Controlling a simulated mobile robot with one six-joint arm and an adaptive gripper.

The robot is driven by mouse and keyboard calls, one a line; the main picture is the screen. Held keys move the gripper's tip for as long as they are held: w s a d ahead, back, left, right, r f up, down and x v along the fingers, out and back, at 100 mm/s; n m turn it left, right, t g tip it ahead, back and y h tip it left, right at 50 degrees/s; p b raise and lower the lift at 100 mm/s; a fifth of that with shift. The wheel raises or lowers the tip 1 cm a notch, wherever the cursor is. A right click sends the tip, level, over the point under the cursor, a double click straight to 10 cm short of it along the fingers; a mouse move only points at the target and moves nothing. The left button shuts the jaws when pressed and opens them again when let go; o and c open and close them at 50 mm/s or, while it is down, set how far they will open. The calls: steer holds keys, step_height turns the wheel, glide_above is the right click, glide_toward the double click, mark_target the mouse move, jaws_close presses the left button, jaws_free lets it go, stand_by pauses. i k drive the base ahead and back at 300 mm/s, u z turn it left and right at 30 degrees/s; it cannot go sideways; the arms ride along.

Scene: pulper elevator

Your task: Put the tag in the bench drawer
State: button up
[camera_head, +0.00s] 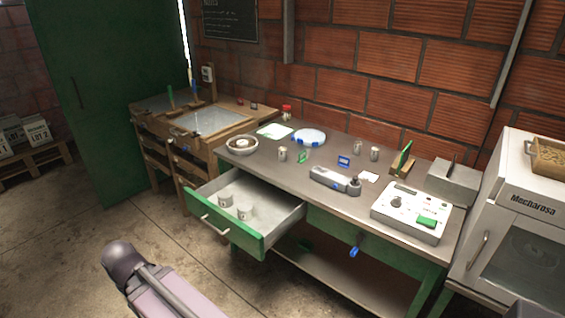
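The bench drawer (221,237) has a green front and is pulled out at the left end of the bench. Two small pale tins stand inside, and its floor has free room. I cannot tell for sure which thing is the tag. A small blue piece (344,161) and a small green piece (303,157) are on the bench top, with a white card (369,177) to the right. Another blue piece (354,252) hangs at the front of the bench, below the top. Part of my arm shows at the bottom left; my gripper is not in view.
The bench top (290,178) also holds several metal tins, a grey device (335,181), a white control box (411,212) and a blue-rimmed dish (309,136). A white oven-like machine (515,225) stands right, a wooden table left. The floor before the drawer is clear.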

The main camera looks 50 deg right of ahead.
mark_target(267, 226)
steer(key=u, duration=0.35)
steer(key=i, duration=2.3)
steer(key=z, duration=1.35)
